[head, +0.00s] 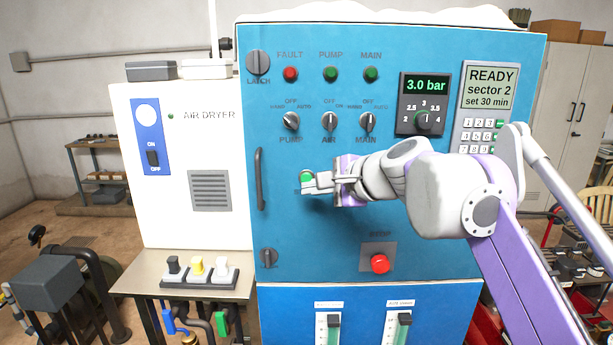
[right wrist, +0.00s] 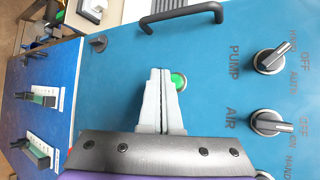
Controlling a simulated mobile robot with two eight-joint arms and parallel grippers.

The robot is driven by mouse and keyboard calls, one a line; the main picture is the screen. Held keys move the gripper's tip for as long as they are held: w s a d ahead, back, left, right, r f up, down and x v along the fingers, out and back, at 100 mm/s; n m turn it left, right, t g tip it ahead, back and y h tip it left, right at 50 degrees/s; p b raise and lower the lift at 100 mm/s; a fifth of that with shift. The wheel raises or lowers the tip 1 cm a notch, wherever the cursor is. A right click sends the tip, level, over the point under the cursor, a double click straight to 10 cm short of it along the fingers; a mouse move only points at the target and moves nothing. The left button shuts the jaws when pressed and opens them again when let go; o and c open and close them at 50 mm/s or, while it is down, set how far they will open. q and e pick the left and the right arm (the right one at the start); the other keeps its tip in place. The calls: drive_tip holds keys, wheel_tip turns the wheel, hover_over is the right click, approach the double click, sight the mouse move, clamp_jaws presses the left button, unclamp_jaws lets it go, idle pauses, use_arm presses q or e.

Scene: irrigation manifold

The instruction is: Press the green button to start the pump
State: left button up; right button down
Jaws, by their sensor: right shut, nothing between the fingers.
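The green button (head: 307,176) sits on the blue control cabinet (head: 290,220), below the PUMP selector knob. My right gripper (head: 308,186) is shut and empty, with its fingertips at the button and covering part of it in the head view. In the right wrist view the green button (right wrist: 178,81) shows just beside the tips of the closed fingers (right wrist: 160,72). I cannot tell whether the tips touch it. My left gripper is not in view.
A red stop button (head: 380,263) sits lower right on the cabinet. Selector knobs (head: 291,121) and a gauge dial (head: 423,119) are above the arm. The display (head: 490,87) reads READY, sector 2. A black door handle (head: 259,179) stands out left of the button.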

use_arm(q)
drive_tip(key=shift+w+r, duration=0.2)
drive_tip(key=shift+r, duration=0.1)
use_arm(e)
drive_tip(key=shift+w, duration=0.6)
drive_tip(key=shift+s, duration=0.1)
use_arm(q)
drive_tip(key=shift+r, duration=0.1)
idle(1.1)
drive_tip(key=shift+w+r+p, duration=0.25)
drive_tip(key=shift+p, duration=0.1)
use_arm(e)
drive_tip(key=shift+w, duration=0.55)
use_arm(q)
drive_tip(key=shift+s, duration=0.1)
use_arm(e)
drive_tip(key=shift+s, duration=0.1)
